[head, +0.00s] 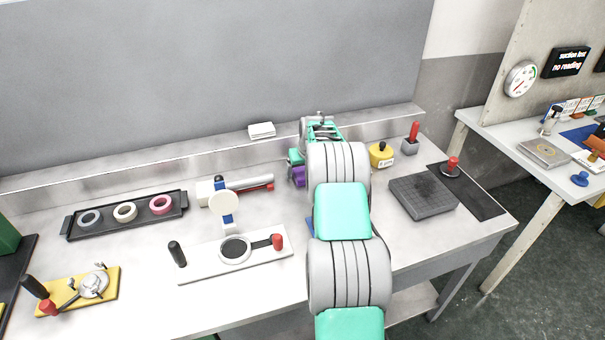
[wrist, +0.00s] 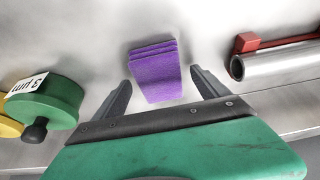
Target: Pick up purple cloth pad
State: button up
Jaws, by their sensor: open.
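The purple cloth pad (wrist: 155,72) lies on the pale bench top in the wrist view, with layered folds at its far end. A small part of the purple pad (head: 298,177) shows in the head view, just left of my arm. My gripper (wrist: 160,77) is open, one finger on each side of the pad's near part in the wrist view. Bare bench shows between the pad and each finger, and nothing is held. I cannot tell how high the fingers are above the bench. In the head view my arm hides most of the gripper.
A green pot (wrist: 50,102) marked 3 µm stands left of the gripper in the wrist view. A metal tube (wrist: 275,62) with a red part lies right. In the head view, a yellow pot (head: 381,155) and dark plate (head: 424,197) stand right, a ring tray (head: 125,216) left.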

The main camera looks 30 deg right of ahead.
jog(key=shift+f+b, duration=0.25)
jog(key=shift+b, duration=0.05)
jog(key=shift+c, duration=0.4)
jog(key=c, duration=1.4)
